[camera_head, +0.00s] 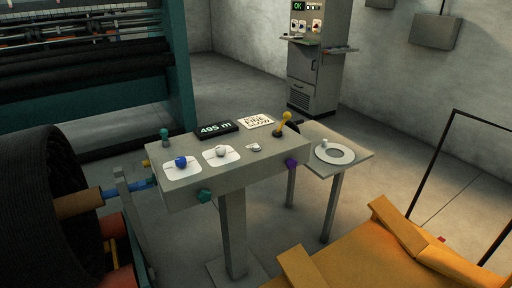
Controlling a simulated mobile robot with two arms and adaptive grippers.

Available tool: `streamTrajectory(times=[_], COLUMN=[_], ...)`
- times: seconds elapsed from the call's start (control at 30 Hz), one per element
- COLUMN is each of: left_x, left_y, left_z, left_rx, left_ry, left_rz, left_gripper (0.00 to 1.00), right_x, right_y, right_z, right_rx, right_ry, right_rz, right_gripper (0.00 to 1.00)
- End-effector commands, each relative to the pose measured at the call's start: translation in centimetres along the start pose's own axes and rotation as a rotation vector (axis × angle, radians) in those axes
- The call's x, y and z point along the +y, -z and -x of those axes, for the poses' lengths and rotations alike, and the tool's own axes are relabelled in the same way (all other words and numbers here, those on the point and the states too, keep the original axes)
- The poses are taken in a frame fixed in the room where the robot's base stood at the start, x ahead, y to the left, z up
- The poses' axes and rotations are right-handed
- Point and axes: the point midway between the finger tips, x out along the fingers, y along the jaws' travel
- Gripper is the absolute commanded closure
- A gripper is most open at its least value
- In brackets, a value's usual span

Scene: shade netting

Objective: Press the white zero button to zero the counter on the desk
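The grey desk (270,155) stands on a post in the middle of the head view. The counter (216,129) is a dark display at its back edge and reads about "495 m". A round white knob (222,149) sits on a white plate in the middle of the desk top. A smaller white button-like piece (254,147) sits to its right, below the lettered card (255,121). No zero label is legible, so I cannot tell for sure which is the zero button. Neither of my grippers is in view.
A blue knob (181,162) on a white plate, a teal knob (164,134) and a yellow lever (285,122) share the desk top. A black roll (35,200) is left; a yellow-orange body (385,250) fills the lower right.

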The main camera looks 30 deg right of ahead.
Motion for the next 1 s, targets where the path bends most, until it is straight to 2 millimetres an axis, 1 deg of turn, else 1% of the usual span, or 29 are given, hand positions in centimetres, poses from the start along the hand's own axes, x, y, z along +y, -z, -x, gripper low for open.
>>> streamTrajectory(times=[0.03,0.13,0.17,1.0], left_x=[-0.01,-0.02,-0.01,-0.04], left_y=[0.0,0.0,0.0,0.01], left_z=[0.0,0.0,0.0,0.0], left_rx=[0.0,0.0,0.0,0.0], left_ry=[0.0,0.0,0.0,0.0], left_rz=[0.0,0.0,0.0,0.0], left_gripper=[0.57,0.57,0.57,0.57], right_x=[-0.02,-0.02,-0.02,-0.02], right_y=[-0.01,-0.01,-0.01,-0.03], right_z=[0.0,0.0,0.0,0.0], right_rx=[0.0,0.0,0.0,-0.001], right_ry=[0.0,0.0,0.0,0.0], right_rz=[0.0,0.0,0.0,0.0], right_gripper=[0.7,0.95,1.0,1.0])
